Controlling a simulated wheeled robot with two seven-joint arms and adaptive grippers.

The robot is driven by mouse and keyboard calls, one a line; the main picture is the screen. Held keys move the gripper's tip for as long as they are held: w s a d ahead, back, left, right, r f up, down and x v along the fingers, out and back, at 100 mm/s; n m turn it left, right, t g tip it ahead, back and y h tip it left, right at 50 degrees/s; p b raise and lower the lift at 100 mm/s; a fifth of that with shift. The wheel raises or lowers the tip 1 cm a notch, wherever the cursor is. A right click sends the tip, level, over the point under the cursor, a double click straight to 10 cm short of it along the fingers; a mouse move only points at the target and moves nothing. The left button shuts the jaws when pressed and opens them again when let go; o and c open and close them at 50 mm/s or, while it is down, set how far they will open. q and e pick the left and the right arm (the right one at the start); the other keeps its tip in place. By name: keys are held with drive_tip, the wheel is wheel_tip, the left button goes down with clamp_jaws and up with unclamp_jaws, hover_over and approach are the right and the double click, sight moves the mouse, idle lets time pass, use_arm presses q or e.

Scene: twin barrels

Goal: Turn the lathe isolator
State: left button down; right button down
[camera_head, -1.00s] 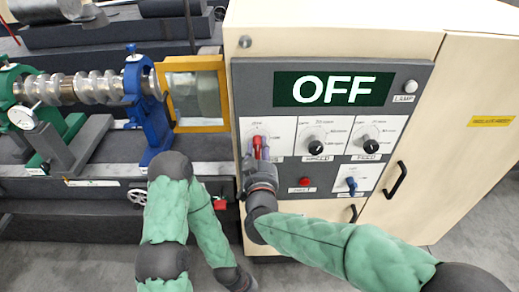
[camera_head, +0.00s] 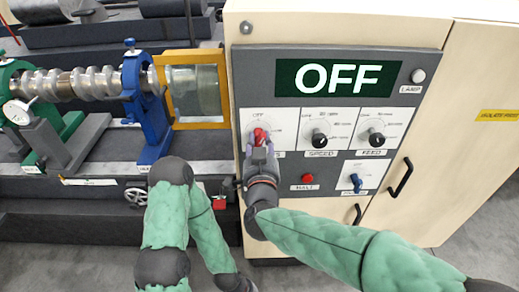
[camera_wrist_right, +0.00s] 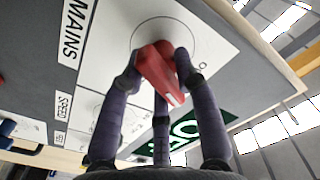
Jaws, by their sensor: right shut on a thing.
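The red isolator handle (camera_head: 260,136) sits on the dial at the left of the grey control panel (camera_head: 428,115). In the right wrist view the handle (camera_wrist_right: 158,72) stands out from a white plate marked MAINS. My right gripper (camera_head: 259,150) is shut on it, with its dark fingers (camera_wrist_right: 155,80) around the handle's sides. The display (camera_head: 338,78) above reads OFF. My left arm shows at the lower left of the head view, but its gripper is out of sight.
Right of the handle are the speed knob (camera_head: 319,140) and feed knob (camera_head: 376,139). Below are a red button (camera_head: 307,178) and a blue switch (camera_head: 356,182). The lathe with its crankshaft (camera_head: 85,82) and yellow-framed guard (camera_head: 195,90) stands left of the cabinet.

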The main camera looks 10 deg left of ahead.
drive_tip(key=m+b, duration=0.1)
drive_tip(key=m, duration=0.1)
drive_tip(key=f+m+b, duration=0.1)
drive_tip(key=m+b, duration=0.4)
drive_tip(key=shift+m, duration=0.3)
drive_tip(key=m+b, duration=0.4)
drive_tip(key=m, duration=0.1)
drive_tip(key=shift+a+f, duration=0.1)
drive_tip(key=shift+a, duration=0.1)
drive_tip(key=shift+m+b, duration=0.3)
drive_tip(key=shift+b, duration=0.05)
drive_tip(key=c, duration=1)
unclamp_jaws()
drive_tip(key=shift+c, duration=0.2)
drive_tip(key=shift+r, duration=0.25)
